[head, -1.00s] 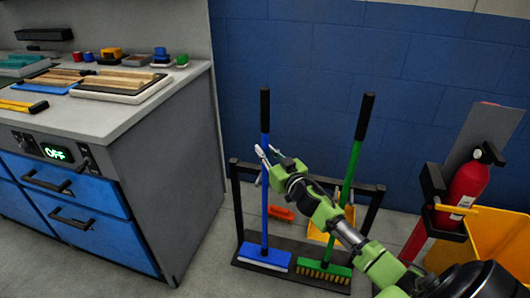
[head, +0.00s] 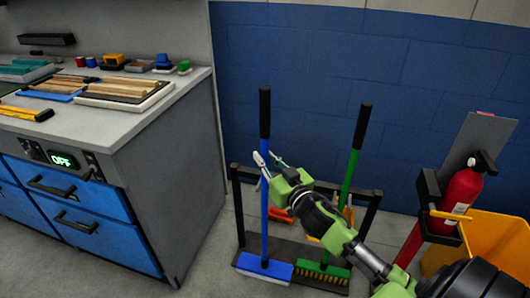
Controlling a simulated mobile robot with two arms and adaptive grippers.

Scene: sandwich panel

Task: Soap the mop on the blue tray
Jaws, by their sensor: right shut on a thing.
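The blue mop (head: 265,222) stands upright at the dark rack, with a black grip on top and a flat blue head with pale bristles at the floor end. My right gripper (head: 268,160) is at its upper handle, just below the black grip, and is shut on it. My right arm hides part of the rack behind. A blue tray-like item (head: 62,96) lies on the counter at left, with wooden strips on it; whether it is the blue tray I cannot tell. My left gripper is out of view.
A green broom (head: 350,165) leans in the rack (head: 374,205) just right of the blue mop. A fire extinguisher (head: 461,190) and a yellow bin (head: 500,235) stand at right. The counter cabinet (head: 150,205) is at left, with bare floor between it and the rack.

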